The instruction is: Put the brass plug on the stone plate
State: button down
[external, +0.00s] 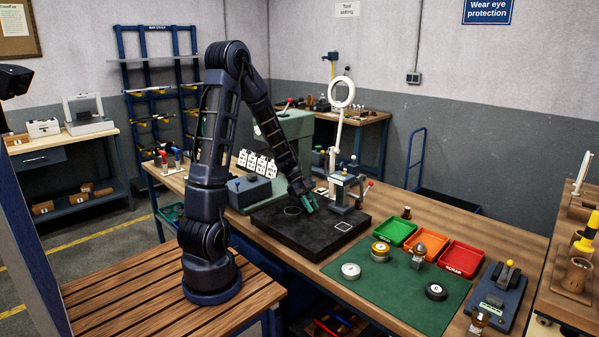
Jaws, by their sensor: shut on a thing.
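The stone plate (331,246) is a thick black slab on the wooden bench, with a white circle outline and a white square outline on its top. My gripper (309,206) points down low over the plate, between the two outlines. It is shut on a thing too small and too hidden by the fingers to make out. I cannot tell whether that thing touches the plate. A brass-coloured round piece (380,250) sits on the green mat to the right. I cannot tell whether the brass plug is this piece or the thing in my gripper.
The green mat (400,290) also bears a silver disc (351,271), a dark ring (436,292) and a metal piece with a domed top (418,251). Green, orange and red trays line its back. A grey stand (345,193) with a red-knobbed lever stands at the plate's back edge.

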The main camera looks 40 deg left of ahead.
jog(key=shift+f, duration=0.15)
jog(key=c, duration=1.2)
grip_release()
jog(key=shift+c, duration=0.2)
